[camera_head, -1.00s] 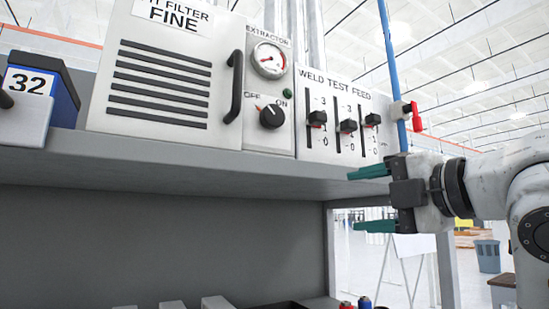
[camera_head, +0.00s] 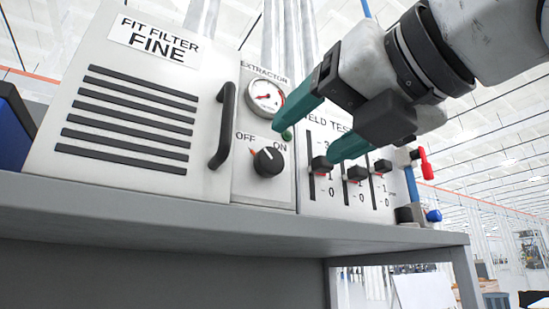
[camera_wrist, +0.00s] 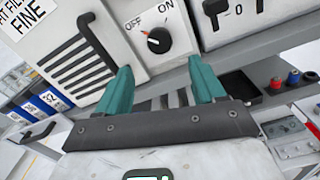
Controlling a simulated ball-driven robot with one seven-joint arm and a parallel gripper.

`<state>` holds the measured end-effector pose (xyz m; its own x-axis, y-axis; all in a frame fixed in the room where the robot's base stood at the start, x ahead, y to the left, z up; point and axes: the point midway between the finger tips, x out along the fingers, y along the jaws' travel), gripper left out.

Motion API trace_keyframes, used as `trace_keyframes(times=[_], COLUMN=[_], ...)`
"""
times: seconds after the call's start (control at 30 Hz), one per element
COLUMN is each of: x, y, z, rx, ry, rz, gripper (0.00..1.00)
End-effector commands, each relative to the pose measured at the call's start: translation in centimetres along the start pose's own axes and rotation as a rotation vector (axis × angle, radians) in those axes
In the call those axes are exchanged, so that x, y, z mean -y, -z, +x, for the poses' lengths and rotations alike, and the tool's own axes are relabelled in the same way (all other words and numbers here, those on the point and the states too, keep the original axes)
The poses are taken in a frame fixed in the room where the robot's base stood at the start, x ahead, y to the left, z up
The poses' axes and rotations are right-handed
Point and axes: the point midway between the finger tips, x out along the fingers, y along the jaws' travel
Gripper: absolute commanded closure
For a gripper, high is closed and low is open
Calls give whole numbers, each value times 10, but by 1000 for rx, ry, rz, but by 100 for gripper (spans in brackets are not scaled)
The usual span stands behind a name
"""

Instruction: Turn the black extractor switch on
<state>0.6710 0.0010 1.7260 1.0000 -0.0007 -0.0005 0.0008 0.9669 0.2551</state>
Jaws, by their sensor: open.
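The black extractor switch (camera_head: 268,162) is a round knob on the white extractor panel, below a gauge (camera_head: 265,97). OFF is printed at its left and ON at its right, and its red mark points toward OFF. The knob also shows in the wrist view (camera_wrist: 158,40), beyond the fingertips. My gripper (camera_head: 308,142) has green fingers and is open and empty. In the head view its fingers reach in from the upper right, up and right of the knob, apart from it. One finger overlaps the green lamp (camera_head: 287,135) in the picture.
A black handle (camera_head: 223,125) stands out from the fit filter box (camera_head: 120,110) left of the knob. The grey shelf (camera_head: 200,213) runs below. A red valve lever (camera_head: 426,164) is farther right.

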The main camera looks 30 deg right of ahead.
Motion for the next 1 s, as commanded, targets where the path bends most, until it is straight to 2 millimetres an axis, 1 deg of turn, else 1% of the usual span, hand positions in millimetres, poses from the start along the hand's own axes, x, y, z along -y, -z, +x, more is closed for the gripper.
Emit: trace_keyframes(times=[0.03,0.3,0.5,0.7,0.93,1.0], x=[0,0,0,1,1,0], y=[-2,-2,-1,0,0,0], z=[9,58,83,93,93,93], rx=[-4,-4,-2,-1,-1,-1], ry=[1,0,-2,-1,-1,-1], rz=[2,5,5,4,4,4], gripper=[31,31,31,31,31,37])
